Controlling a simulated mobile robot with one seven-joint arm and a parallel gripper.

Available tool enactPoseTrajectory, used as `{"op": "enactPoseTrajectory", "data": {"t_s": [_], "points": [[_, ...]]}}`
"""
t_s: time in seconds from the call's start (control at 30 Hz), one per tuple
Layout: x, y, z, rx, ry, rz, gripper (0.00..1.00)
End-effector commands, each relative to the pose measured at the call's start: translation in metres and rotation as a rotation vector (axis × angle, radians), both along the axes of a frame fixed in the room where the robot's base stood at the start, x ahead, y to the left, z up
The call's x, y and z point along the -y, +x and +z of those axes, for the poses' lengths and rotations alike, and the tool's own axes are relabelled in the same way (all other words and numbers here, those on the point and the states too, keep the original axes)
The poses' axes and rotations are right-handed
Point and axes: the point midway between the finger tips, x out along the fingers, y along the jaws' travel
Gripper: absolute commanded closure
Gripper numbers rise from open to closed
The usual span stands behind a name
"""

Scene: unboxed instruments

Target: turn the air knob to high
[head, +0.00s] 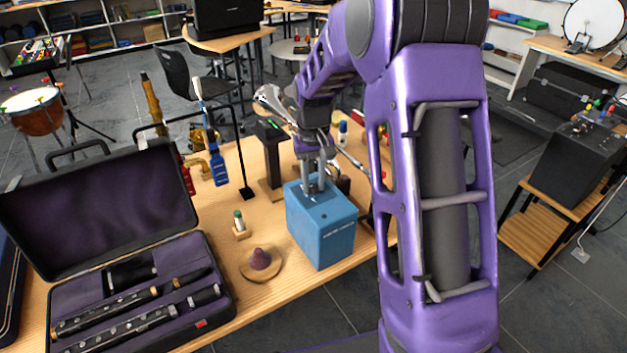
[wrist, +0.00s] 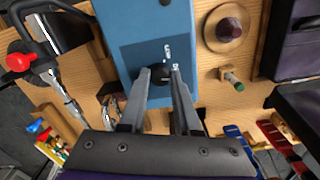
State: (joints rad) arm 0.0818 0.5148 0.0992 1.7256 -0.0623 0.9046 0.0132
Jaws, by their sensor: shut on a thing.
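The blue box (head: 325,238) stands on the wooden table near its front edge, with pale lettering on its front face. It fills the upper middle of the wrist view (wrist: 140,35). The dark round air knob (wrist: 161,75) is on its top, with small white marks beside it. My gripper (head: 316,189) reaches down onto the box top. In the wrist view my gripper (wrist: 160,73) has its two grey fingers on either side of the knob, shut on it. The fingers partly cover the knob, and I cannot read its setting. In the head view the knob is hidden by the fingers.
A purple cone on a round wooden base (head: 261,262) and a small green-topped bottle on a block (head: 240,226) stand left of the box. An open instrument case (head: 215,310) lies further left. A black stand (head: 268,150) and several instruments crowd the table behind.

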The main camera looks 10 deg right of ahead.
Motion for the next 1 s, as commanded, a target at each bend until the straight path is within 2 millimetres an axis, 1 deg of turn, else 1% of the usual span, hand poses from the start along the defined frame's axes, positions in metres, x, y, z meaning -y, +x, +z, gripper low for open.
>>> {"op": "enactPoseTrajectory", "data": {"t_s": [0.3,0.6,0.8,1.0], "points": [[-0.0006,0.0002,0.0012,0.001,0.000,-0.299,1.00],[0.0000,0.0002,0.0013,0.001,-0.001,-0.553,1.00],[0.0001,0.0003,0.0011,0.001,0.000,-0.673,1.00],[-0.0002,0.0005,0.0008,0.002,0.000,-0.745,1.00]]}}
